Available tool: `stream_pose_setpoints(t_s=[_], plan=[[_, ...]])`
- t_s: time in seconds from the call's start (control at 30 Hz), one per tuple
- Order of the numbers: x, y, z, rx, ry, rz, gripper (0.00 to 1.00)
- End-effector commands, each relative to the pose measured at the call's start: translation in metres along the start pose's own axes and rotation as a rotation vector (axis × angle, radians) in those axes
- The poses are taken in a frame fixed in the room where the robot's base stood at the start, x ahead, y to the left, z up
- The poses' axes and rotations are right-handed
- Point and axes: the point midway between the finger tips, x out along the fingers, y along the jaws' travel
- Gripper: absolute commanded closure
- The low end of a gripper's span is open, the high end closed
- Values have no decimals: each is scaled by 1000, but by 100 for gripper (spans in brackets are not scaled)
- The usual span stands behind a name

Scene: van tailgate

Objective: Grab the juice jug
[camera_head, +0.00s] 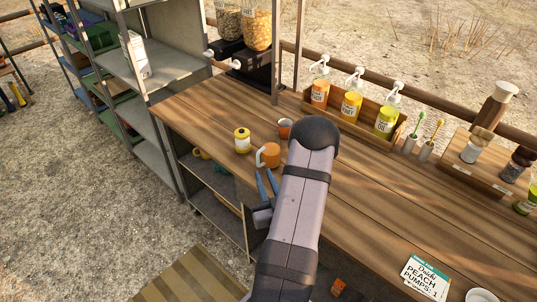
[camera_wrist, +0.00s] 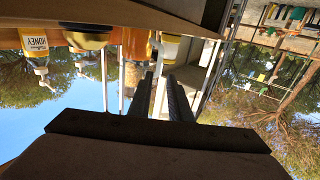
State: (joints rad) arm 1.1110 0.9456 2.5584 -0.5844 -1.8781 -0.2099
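An orange handled vessel (camera_head: 269,155), which looks like the juice jug, stands upright near the front edge of the wooden counter. My gripper (camera_head: 266,178) is just in front of and below it, at the counter's edge, with its blue fingers pointing up towards it. The fingers are apart and nothing shows between them. In the wrist view, which is upside down, my gripper (camera_wrist: 160,78) also shows two separated fingers. An orange shape (camera_wrist: 135,42) is beyond the fingertips there; I cannot tell for sure that it is the jug.
A yellow jar (camera_head: 242,141) stands left of the jug and a small orange cup (camera_head: 285,128) behind it. A wooden rack (camera_head: 342,122) with pump bottles runs along the back. My arm covers the counter to the right. A peach pumps card (camera_head: 426,277) lies at front right.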

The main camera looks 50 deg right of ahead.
Motion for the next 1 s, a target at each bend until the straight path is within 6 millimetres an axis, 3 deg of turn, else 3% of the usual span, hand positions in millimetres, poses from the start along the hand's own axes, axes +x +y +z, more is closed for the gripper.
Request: stream_pose_setpoints(t_s=[0.23, 0.47, 1.0], plan=[[19, -1, 0, -3, 2, -4, 82], [24, 0, -1, -1, -1, -2, 82], [72, 3, 0, 0, 1, 0, 82]])
